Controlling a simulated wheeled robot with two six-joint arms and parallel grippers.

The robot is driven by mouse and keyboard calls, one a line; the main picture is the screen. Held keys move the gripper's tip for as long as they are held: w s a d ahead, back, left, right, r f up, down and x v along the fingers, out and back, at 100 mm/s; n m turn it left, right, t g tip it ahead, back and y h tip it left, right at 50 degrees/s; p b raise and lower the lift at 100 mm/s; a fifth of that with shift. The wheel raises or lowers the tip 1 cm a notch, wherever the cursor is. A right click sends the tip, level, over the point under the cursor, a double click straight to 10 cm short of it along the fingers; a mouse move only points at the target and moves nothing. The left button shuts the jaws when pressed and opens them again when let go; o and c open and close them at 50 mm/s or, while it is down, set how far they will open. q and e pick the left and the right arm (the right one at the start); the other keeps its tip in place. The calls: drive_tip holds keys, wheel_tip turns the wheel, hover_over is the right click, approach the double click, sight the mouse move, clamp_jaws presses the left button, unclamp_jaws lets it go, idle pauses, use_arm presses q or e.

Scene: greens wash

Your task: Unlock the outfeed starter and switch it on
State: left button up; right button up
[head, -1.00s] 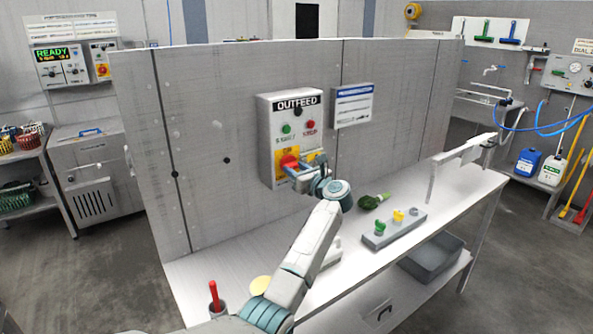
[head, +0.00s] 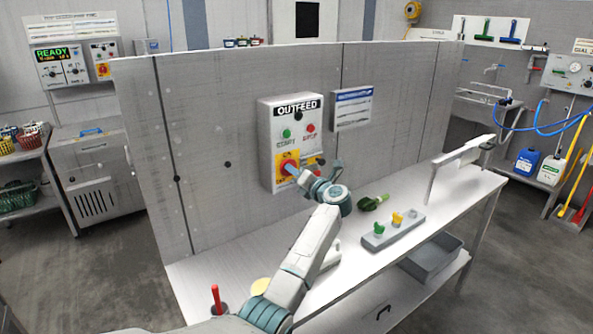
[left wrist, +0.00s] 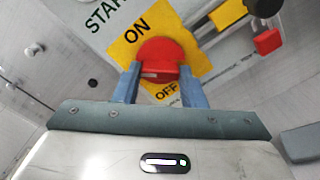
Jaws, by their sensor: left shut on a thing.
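The grey OUTFEED starter box (head: 271,127) is fixed to the panel, with a green START button (head: 286,133) and a red button (head: 310,128). Below them is a red rotary handle (left wrist: 160,52) on a yellow plate (left wrist: 124,48) marked ON and OFF. My left gripper (head: 292,171) is at this handle, its two blue fingers (left wrist: 160,84) shut on the handle's near part. The fingers partly hide the plate, and I cannot tell the handle's exact angle. Beside the plate, the left wrist view shows a red block (left wrist: 268,41) and a black knob (left wrist: 263,7). My right gripper is out of view.
A white bench (head: 222,260) runs below the panel. On it are a grey block with green and yellow knobs (head: 380,239), a green leafy item (head: 371,203) and a red-handled tool in a cup (head: 216,298). A sign (head: 352,108) hangs right of the starter.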

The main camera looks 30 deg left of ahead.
use_arm(q)
drive_tip(key=shift+r+m+p, duration=0.1)
drive_tip(key=shift+m+p, duration=3.05)
drive_tip(key=shift+m, duration=1.35)
drive_tip(key=o, duration=1)
drive_tip(key=shift+w, duration=0.1)
